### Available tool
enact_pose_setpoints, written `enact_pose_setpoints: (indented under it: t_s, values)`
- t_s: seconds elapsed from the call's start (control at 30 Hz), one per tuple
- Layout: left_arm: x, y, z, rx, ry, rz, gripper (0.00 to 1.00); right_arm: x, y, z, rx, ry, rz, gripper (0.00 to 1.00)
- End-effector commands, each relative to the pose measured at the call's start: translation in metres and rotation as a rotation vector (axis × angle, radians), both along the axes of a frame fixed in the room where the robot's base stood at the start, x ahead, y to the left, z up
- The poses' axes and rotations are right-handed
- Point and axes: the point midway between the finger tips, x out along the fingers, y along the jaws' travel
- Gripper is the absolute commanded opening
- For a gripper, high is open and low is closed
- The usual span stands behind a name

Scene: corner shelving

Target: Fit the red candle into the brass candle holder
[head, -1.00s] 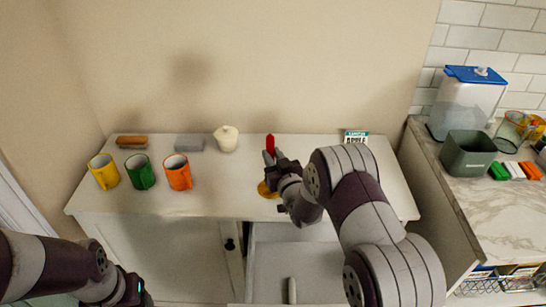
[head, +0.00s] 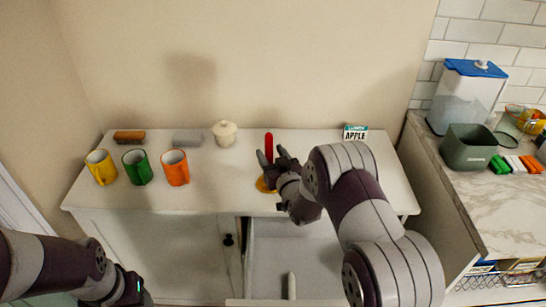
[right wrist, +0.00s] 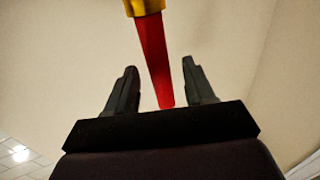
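In the right wrist view the candle (right wrist: 155,60) meets the cup of the brass candle holder (right wrist: 144,7) at one end, with no gap visible. The holder's base (head: 262,185) shows partly behind my right gripper in the head view. My right gripper (head: 272,154) is open, its fingers spread on either side of the candle with space visible on both sides in the right wrist view (right wrist: 160,68). My left gripper (head: 132,289) is low at the left, its fingers not clear.
Yellow (head: 101,167), green (head: 137,167) and orange (head: 174,168) mugs stand left on the cabinet (head: 220,190). A cream lidded jar (head: 224,134), grey block (head: 187,138), brush (head: 130,137) and apple box (head: 355,133) stand behind. An open drawer (head: 270,265) is below.

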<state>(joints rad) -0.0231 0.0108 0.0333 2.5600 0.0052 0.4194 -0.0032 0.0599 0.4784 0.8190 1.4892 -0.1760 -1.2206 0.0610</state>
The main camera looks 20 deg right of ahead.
Motion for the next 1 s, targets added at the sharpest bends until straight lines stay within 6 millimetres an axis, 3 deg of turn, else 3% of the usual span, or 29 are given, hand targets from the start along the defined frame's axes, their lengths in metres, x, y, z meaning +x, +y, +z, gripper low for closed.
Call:
enact_pose_setpoints:
  t_s: [0.17, 0.4, 0.53, 0.7, 1.0]
  values:
    - [0.000, 0.000, -0.003, 0.000, 0.000, 0.000, 0.61, -0.022, -0.003, -0.001, 0.000, 0.000, -0.001, 0.53]
    - [0.000, 0.000, -0.009, 0.000, 0.000, 0.000, 0.61, -0.088, -0.010, -0.001, 0.001, 0.002, -0.001, 0.53]
    - [0.000, 0.000, -0.011, 0.000, 0.000, 0.000, 0.61, -0.113, -0.013, -0.001, 0.000, 0.001, -0.002, 0.53]
    - [0.000, 0.000, -0.011, 0.000, 0.000, 0.000, 0.61, -0.126, -0.013, 0.000, -0.001, -0.001, 0.000, 0.53]
    - [0.000, 0.000, -0.011, 0.000, 0.000, 0.000, 0.61, -0.126, -0.013, 0.000, 0.000, -0.001, 0.000, 0.53]
